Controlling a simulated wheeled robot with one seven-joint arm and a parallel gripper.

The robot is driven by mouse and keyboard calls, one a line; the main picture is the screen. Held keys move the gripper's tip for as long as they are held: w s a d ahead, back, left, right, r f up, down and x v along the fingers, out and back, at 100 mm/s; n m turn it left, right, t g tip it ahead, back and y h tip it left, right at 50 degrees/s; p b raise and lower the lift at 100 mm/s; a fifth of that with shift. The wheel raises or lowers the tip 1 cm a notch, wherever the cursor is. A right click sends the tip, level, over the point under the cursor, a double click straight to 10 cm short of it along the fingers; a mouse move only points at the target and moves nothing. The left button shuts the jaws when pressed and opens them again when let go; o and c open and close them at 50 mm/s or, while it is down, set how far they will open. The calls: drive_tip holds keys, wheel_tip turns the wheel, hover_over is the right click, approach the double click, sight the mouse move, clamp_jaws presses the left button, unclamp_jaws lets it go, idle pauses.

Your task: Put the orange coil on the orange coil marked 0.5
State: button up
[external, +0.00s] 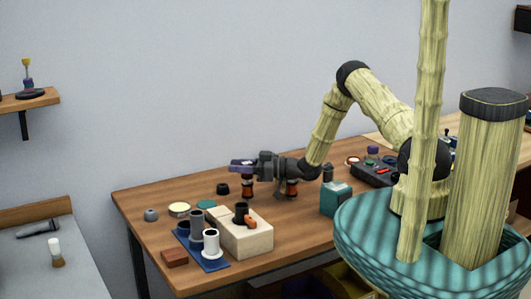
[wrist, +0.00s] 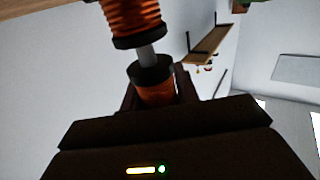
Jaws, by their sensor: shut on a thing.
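My gripper (external: 241,165) is shut at the left end of my arm, above the table. In the wrist view its jaws (wrist: 155,98) hold an orange coil (wrist: 157,92) with a black end flange. A second orange coil (wrist: 131,14) with black flanges is in line with it, with a short grey rod (wrist: 147,55) showing in the gap; the flanges are apart. In the external view an orange coil (external: 247,187) stands upright below my gripper. Another orange coil (external: 292,188) stands to the right beneath my wrist. No 0.5 mark is readable.
A wooden block (external: 245,234) with dark and orange parts stands in front. Left of it are a blue tray (external: 215,265) with cylinders and a brown block (external: 174,258). A teal box (external: 336,200) stands right.

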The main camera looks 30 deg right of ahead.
drive_tip(key=shift+f, duration=0.1)
drive_tip(key=o, duration=0.5)
drive_tip(key=shift+f, duration=0.1)
drive_tip(key=o, duration=0.5)
drive_tip(key=shift+c, duration=0.2)
